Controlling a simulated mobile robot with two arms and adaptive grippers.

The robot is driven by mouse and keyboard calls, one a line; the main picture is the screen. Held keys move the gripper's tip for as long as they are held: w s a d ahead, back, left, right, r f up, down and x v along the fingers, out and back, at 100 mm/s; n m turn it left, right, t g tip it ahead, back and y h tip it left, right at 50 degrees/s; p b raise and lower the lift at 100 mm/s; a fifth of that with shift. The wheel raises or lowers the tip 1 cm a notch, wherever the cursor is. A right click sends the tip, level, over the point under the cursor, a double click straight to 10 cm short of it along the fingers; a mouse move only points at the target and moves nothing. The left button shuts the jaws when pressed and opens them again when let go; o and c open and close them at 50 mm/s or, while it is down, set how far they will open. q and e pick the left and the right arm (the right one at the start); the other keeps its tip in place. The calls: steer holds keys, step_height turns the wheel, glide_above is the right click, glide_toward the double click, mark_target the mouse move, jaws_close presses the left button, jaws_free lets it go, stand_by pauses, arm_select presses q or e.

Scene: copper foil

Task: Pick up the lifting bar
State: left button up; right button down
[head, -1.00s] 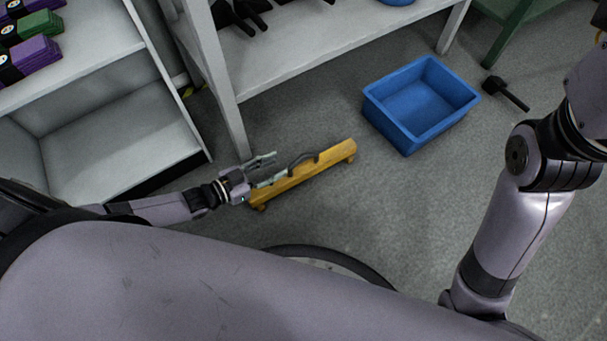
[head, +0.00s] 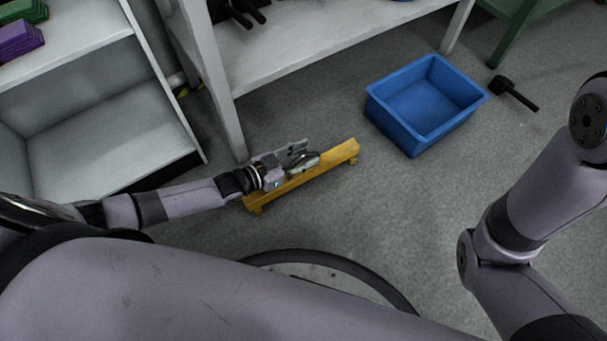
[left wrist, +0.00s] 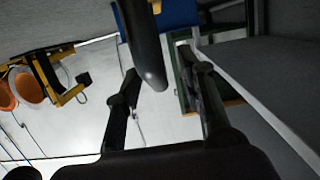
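The lifting bar (head: 340,158), a yellow beam on short feet with a dark curved handle, stands on the grey floor. My left gripper (head: 308,154) is over the middle of the bar at the handle, with its fingers spread. In the left wrist view the dark handle (left wrist: 146,52) reaches into the gap between the two open fingers; I cannot tell whether it touches either one. The gripper and arm hide part of the bar's left half and much of the handle in the head view. My right gripper is out of view; only its arm shows at the right.
A blue bin (head: 410,138) stands on the floor right of the bar. A black hammer-like tool (head: 514,93) lies beyond it. A grey shelf (head: 330,45) with a leg (head: 228,120) stands behind the bar. Another shelf unit (head: 100,125) is at left.

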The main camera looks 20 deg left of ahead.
arm_select(q)
steer(key=shift+c, duration=0.5)
jaws_close()
stand_by(0.5)
steer(key=shift+w+r, duration=0.15)
steer(key=shift+r, duration=0.15)
